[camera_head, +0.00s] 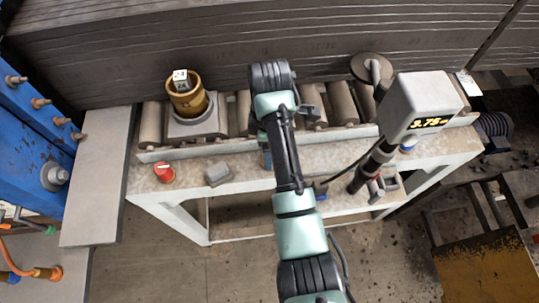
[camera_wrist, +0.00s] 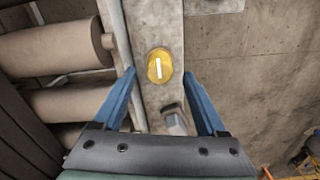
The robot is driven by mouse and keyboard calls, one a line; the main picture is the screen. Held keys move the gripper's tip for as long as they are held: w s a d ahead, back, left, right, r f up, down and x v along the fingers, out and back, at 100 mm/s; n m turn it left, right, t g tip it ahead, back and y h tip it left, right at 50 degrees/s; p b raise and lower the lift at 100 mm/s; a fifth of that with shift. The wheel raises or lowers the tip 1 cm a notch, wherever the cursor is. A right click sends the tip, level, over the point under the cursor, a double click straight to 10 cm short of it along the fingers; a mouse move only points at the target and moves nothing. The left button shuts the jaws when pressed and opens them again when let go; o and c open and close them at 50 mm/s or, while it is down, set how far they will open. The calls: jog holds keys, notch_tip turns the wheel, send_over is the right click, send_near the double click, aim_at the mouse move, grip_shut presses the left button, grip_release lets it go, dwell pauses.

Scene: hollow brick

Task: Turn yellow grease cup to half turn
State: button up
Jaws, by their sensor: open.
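The yellow grease cup (camera_wrist: 152,74) shows in the wrist view from above, as a round yellow cap with a white line mark. The line runs nearly up and down in the picture. The cup sits on a narrow concrete ledge (camera_wrist: 158,22). My gripper (camera_wrist: 159,76) is open, with one blue finger on each side of the cup in the picture and a gap to each. I cannot tell how far above the cup the fingertips are. In the head view my arm hides the cup.
A grey block (camera_wrist: 175,119) lies near the cup on the ledge. A red cap (camera_head: 164,172) stands further left. Rollers (camera_head: 341,103) run behind the ledge, carrying a brass cup (camera_head: 186,98) on a plate. A grey display box (camera_head: 422,100) reading 3.75 stands right.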

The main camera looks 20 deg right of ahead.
jog(key=shift+f, duration=1.65)
grip_shut()
